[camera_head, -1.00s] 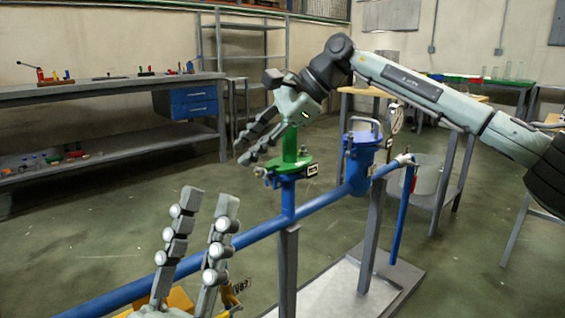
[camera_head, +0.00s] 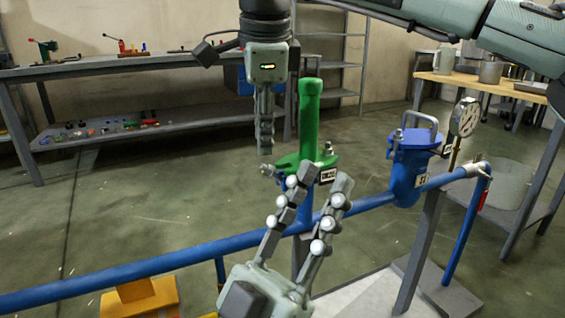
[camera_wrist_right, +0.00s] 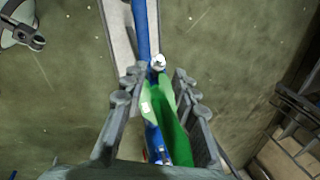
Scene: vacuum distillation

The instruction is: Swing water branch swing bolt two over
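The green branch (camera_head: 309,110) stands upright on the blue pipe, with a green flange over a blue one and a small tag. A small metal swing bolt (camera_head: 267,171) is at the flange's left side; another metal bolt part (camera_head: 328,149) shows at its right rear. My right gripper (camera_head: 265,148) points straight down just left of the green branch, seen edge-on. In the right wrist view its fingers (camera_wrist_right: 158,82) are apart, with green part and a silver bolt head (camera_wrist_right: 158,63) between or just beyond them. My left gripper (camera_head: 321,176) is open, pointing up in front of the flange and partly hiding it.
The blue pipe (camera_head: 150,275) runs across the front. A blue capped vessel (camera_head: 415,150) with a handle and a pressure gauge (camera_head: 465,117) stand to the right. A bench (camera_head: 120,68) with tools is behind left; a wooden table (camera_head: 490,83) is at the right.

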